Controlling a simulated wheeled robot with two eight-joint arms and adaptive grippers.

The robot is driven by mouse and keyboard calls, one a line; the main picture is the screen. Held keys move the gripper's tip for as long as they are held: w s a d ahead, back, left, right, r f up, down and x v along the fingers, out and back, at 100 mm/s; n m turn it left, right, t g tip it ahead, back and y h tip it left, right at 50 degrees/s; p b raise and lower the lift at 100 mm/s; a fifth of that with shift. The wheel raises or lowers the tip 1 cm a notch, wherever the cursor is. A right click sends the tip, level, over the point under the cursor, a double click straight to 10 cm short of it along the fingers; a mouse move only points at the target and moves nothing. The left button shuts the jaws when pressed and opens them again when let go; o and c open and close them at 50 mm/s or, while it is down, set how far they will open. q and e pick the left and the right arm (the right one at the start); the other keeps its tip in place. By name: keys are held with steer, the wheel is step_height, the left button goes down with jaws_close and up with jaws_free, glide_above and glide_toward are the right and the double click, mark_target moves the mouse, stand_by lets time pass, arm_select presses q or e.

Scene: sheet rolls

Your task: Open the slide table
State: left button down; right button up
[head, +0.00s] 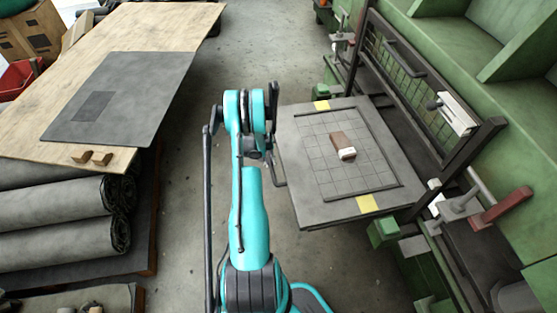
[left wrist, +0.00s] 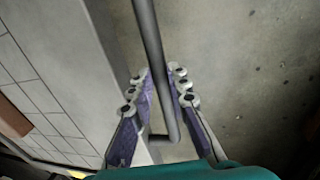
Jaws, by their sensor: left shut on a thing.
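The slide table (head: 303,190) is a grey plate with a gridded middle, standing out from the green machine on the right in the head view. A dark bar handle (head: 279,175) is on its left edge. My left gripper (head: 270,158) is at this handle, partly hidden by my own arm. In the left wrist view, the handle (left wrist: 149,40) runs between the two fingers of my left gripper (left wrist: 163,85), which are shut on it. The table's edge (left wrist: 88,60) lies just left of the fingers. My right gripper is in neither view.
A brown block with a white end (head: 342,145) lies on the grid. A dark-framed mesh guard (head: 405,75) stands behind the table. On the left, a wooden bench (head: 140,30) bears a grey sheet (head: 150,80), with grey rolls (head: 50,230) below. Bare floor lies between.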

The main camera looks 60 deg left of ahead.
arm_select(q)
steer(key=shift+s+a, duration=0.1)
steer(key=shift+s, duration=0.3)
steer(key=c, duration=1.4)
jaws_free()
steer(key=shift+c, duration=0.2)
step_height(320, 180, up, 12)
steer(key=s+a, duration=0.1)
steer(key=s, duration=0.1)
steer(key=shift+f, duration=0.1)
